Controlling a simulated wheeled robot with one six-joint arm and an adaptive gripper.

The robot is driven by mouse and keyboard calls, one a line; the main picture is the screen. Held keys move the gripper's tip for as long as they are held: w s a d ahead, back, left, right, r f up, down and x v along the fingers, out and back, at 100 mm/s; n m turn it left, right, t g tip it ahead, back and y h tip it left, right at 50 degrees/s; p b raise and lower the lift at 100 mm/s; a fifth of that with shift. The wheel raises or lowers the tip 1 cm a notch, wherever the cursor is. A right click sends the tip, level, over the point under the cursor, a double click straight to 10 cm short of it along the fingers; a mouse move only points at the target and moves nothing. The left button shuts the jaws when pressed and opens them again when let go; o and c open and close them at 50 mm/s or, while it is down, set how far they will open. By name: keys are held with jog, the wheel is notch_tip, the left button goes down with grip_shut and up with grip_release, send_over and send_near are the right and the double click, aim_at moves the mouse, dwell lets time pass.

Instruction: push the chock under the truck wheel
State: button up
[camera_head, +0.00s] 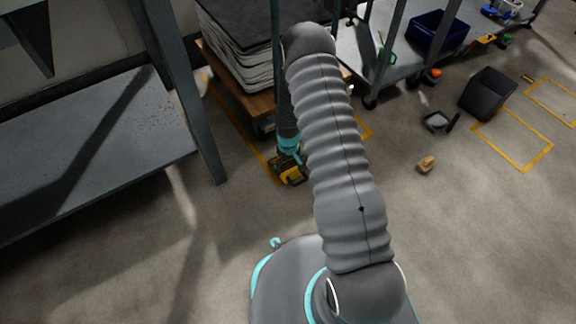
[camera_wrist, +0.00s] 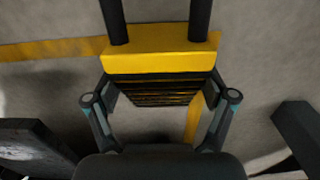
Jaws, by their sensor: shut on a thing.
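The yellow-and-black chock (camera_head: 293,177) is on the floor at my gripper (camera_head: 287,162), just in front of the truck. In the wrist view the chock's yellow top edge (camera_wrist: 160,62) and black ribbed face lie between the fingers of my gripper (camera_wrist: 161,95), which is shut on it. The truck (camera_head: 228,78) has a wooden deck carrying a stack of grey sheets. A dark truck wheel (camera_head: 262,127) shows under the deck, behind and left of the chock. In the head view a gap of floor seems to lie between them; contact is hard to judge.
A grey metal table (camera_head: 95,150) with a dark leg (camera_head: 205,140) stands at left. A wooden block (camera_head: 426,164), a dustpan (camera_head: 437,121) and a black bin (camera_head: 488,94) are at right. The floor right of my gripper is mostly clear.

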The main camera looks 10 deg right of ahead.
aim_at(289, 165)
jog(key=o, duration=1.4)
notch_tip(289, 165, up, 12)
jog(key=shift+f, duration=0.1)
